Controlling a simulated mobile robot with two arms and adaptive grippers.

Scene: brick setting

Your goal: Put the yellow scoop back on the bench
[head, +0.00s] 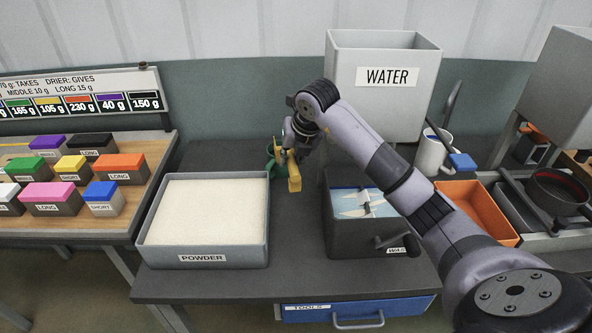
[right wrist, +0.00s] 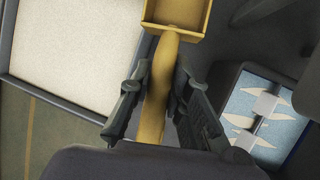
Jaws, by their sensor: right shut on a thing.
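The yellow scoop (head: 294,176) is at the middle of the dark bench (head: 297,255), between the powder tray and the dark box. My right gripper (head: 293,148) is shut on its handle. The right wrist view shows the scoop's handle (right wrist: 157,95) between the two fingers (right wrist: 160,92), with the square bowl at the top edge. The bowl looks empty where it shows. I cannot tell whether the scoop touches the bench. My left gripper is not in view.
The powder tray (head: 245,257) is left of the scoop. A dark box (head: 345,240) with a crank stands right of it. The grey WATER tank (head: 384,112) stands behind. The bench front between tray and box is clear.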

